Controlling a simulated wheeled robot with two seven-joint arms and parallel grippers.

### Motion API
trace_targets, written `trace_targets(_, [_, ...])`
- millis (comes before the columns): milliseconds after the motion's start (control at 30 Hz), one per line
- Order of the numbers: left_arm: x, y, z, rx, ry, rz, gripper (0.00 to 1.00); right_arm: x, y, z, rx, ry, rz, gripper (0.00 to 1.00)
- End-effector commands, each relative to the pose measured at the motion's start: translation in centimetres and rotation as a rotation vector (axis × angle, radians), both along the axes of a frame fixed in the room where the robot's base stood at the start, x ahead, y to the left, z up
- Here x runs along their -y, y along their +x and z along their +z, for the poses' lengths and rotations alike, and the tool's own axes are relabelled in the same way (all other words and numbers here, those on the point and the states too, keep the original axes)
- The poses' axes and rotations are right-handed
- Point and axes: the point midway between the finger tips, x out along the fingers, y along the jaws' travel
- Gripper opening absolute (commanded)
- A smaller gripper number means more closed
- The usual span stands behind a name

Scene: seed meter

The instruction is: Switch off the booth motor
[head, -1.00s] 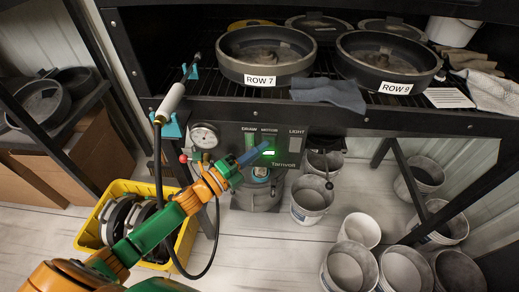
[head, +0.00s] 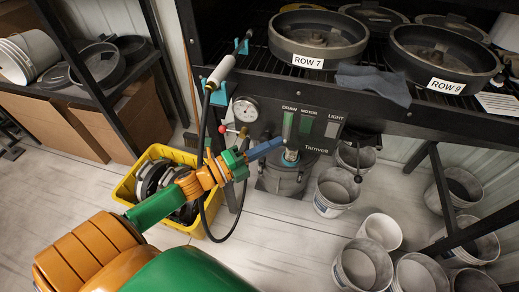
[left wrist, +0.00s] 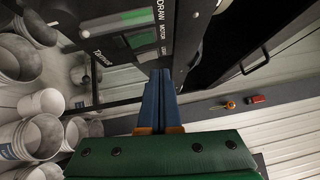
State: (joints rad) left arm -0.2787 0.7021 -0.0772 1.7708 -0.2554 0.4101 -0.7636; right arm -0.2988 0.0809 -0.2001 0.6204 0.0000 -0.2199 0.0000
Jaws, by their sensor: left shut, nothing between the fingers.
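The dark control panel (head: 322,140) has three rocker switches labelled DRAW, MOTOR and LIGHT. The motor switch (head: 307,122) is dull green with no bright glow. It also shows in the left wrist view (left wrist: 142,39). The draw switch (head: 288,125) is left of it and the light switch (head: 332,129) right of it. My left gripper (head: 281,143) is shut and empty, its blue fingertips just below the draw switch, left of and below the motor switch. In the left wrist view its fingers (left wrist: 160,75) point past the panel; I cannot tell whether they touch it. My right gripper is not in view.
A pressure gauge (head: 245,109) and a hose with a grey handle (head: 221,72) are left of the panel. Pans labelled ROW 7 (head: 308,62) and ROW 9 (head: 447,85) stand on the shelf above. A yellow crate (head: 126,190) and several buckets are on the floor.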

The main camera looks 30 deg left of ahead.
Motion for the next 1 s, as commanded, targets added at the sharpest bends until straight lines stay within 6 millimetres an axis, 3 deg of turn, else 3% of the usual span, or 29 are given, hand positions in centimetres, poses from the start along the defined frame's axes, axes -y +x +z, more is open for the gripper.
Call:
trace_targets(233, [-1.5, -2.7, 0.3, -0.001, 0.000, -0.001, 0.00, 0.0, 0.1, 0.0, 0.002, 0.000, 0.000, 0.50])
trace_targets(767, [-1.9, -2.9, 0.1, -0.013, -0.008, 0.010, 0.00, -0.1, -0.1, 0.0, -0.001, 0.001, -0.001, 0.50])
trace_targets(867, [-4.2, -2.4, -3.5, -0.153, -0.097, 0.123, 0.00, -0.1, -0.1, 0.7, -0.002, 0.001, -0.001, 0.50])
trace_targets(933, [-6.9, -2.9, -8.9, -0.350, -0.228, 0.279, 0.00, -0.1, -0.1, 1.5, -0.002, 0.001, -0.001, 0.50])
trace_targets(1000, [-8.7, -5.3, -15.7, -0.583, -0.389, 0.463, 0.00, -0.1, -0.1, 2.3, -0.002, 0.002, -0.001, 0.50])
